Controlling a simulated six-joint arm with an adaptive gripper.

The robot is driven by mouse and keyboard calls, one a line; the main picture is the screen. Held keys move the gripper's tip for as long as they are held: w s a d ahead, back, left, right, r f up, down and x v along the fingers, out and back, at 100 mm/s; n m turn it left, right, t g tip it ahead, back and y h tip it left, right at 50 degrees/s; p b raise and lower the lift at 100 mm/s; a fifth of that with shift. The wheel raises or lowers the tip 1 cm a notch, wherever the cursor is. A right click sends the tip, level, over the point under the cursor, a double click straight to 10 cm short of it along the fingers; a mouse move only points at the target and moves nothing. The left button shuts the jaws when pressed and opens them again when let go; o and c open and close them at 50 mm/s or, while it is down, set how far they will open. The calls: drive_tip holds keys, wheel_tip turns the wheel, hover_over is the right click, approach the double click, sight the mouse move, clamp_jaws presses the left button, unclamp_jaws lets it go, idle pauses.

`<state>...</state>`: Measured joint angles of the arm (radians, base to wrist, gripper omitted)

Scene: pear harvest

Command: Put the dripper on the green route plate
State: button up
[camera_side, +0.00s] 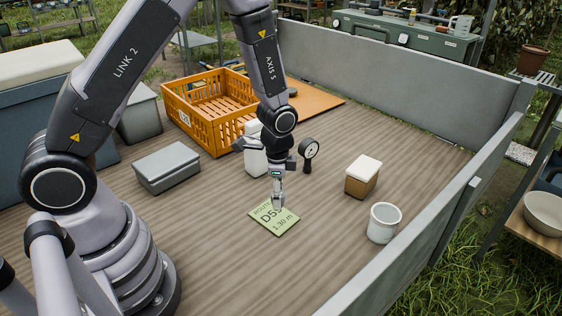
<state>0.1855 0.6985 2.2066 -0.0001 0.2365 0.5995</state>
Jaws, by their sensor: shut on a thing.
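The green route plate (266,225) lies flat on the wooden deck and reads "D5" and "1.30 m". My gripper (278,201) points down over the plate's back part and covers some of its lettering. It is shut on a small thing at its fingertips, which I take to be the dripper. The fingers hide most of it, so its shape and colour are unclear. I cannot tell whether it touches the plate or hangs just above it.
A brown box with a white lid (362,178) and a white mug (383,223) stand right. A grey box (166,168) and an orange crate (205,132) are left. The deck's front is clear.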

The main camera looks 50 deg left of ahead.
hover_over(274, 216)
drive_tip(key=f, duration=0.2)
wheel_tip(274, 216, down, 7)
drive_tip(key=shift+f, duration=0.15)
drive_tip(key=shift+f, duration=0.15)
drive_tip(key=o, duration=0.8)
